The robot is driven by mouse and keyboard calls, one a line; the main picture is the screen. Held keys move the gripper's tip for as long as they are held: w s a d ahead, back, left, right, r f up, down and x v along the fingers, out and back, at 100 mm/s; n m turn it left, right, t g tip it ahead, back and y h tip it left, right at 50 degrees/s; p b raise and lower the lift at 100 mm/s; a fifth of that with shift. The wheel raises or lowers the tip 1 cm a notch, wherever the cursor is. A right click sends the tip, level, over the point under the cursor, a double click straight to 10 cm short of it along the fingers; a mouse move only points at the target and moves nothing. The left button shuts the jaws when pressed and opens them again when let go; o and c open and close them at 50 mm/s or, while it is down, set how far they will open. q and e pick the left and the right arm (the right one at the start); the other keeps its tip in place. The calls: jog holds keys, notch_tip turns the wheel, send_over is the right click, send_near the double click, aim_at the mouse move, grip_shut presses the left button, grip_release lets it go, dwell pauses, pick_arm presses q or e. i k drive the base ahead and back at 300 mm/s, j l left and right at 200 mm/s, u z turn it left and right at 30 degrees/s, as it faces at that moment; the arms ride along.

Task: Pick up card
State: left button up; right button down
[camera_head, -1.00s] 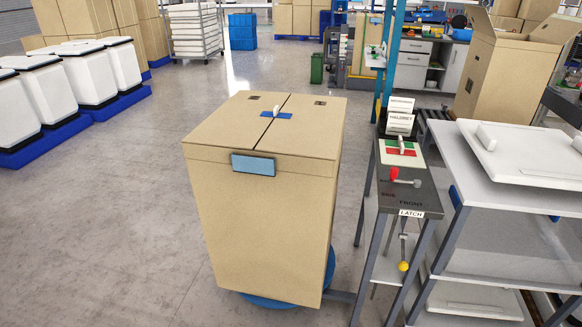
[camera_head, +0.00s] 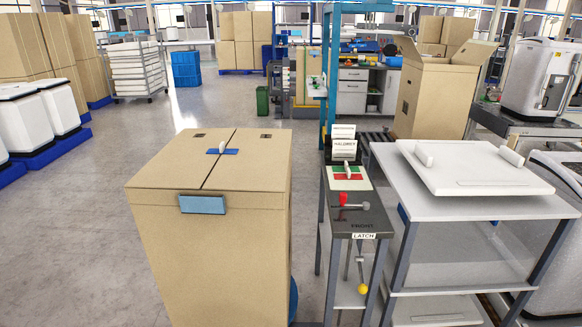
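White cards (camera_head: 343,143) stand upright in a holder at the back of a narrow dark stand; the front one carries dark print that looks like a name. In front of them a small white piece (camera_head: 346,169) sits on a red, green and white plate (camera_head: 349,181). I cannot tell which of these is the task's card. Neither of my grippers shows in the head view.
A large closed cardboard box (camera_head: 215,240) stands left of the narrow stand (camera_head: 358,217), which bears a red-ended lever (camera_head: 343,199) and a LATCH label (camera_head: 363,236). A white table (camera_head: 415,205) with a white lid (camera_head: 476,168) stands right.

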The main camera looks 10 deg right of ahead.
aim_at(340, 132)
jog(key=i+j+u, duration=0.35)
jog(key=u, duration=0.15)
jog(key=i+j+u, duration=0.2)
jog(key=i+u, duration=0.75)
jog(key=i+j+u, duration=0.1)
jog(key=i+u, duration=0.3)
jog(key=i, duration=0.85)
jog(key=i+l+z, duration=0.15)
jog(key=i+z, duration=0.85)
jog(key=i+j+z, duration=0.25)
jog(key=i+z, duration=0.25)
jog(key=i+l+z, duration=0.35)
jog(key=i, duration=0.4)
jog(key=i+j+z, duration=0.1)
jog(key=i+z, duration=0.25)
jog(key=i, duration=0.35)
jog(key=i+j+z, duration=0.2)
jog(key=i+z, duration=0.15)
jog(key=i, duration=0.4)
jog(key=i+l+z, duration=0.15)
jog(key=i+z, duration=0.7)
jog(key=i+j+z, duration=0.15)
jog(key=i+z, duration=0.3)
jog(key=i+j+z, duration=0.3)
jog(key=i+z, duration=0.15)
